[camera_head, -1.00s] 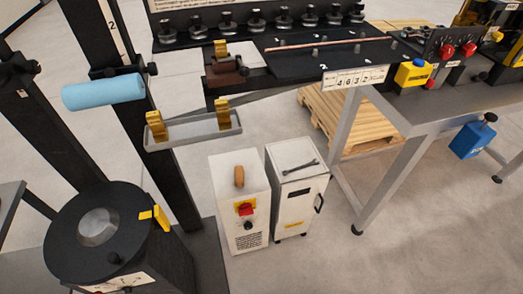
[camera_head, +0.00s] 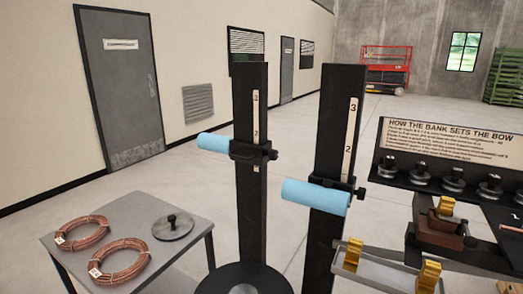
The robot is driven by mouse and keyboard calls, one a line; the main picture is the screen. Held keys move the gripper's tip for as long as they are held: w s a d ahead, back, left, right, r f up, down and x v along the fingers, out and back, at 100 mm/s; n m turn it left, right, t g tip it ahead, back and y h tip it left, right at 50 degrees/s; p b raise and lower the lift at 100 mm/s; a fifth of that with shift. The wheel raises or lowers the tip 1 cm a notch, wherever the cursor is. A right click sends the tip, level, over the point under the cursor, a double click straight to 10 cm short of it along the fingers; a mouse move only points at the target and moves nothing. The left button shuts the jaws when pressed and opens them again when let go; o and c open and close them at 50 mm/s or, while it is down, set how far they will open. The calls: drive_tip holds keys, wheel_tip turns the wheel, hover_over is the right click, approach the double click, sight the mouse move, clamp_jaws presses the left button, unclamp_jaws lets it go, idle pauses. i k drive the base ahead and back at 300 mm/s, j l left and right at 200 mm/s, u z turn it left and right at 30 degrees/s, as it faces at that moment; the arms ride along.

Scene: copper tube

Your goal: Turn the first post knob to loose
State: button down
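Two black upright posts stand near the middle, the left post (camera_head: 250,100) and the right post (camera_head: 338,120). Each has a white number scale and a sliding collar with a light blue roller pointing left. The left post's black knob (camera_head: 273,154) is on the right side of its collar. The right post's black knob (camera_head: 360,192) sits the same way. No label shows which post is first, and I cannot tell whether either knob is tight or loose. My gripper is not in view.
A grey table (camera_head: 190,215) at left holds copper coils (camera_head: 122,258) and a round metal disc (camera_head: 170,228). A round black top (camera_head: 215,285) stands before the left post. Open floor lies behind.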

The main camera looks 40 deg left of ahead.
sight(273, 155)
drive_tip(key=u, duration=1.35)
drive_tip(key=z, duration=0.25)
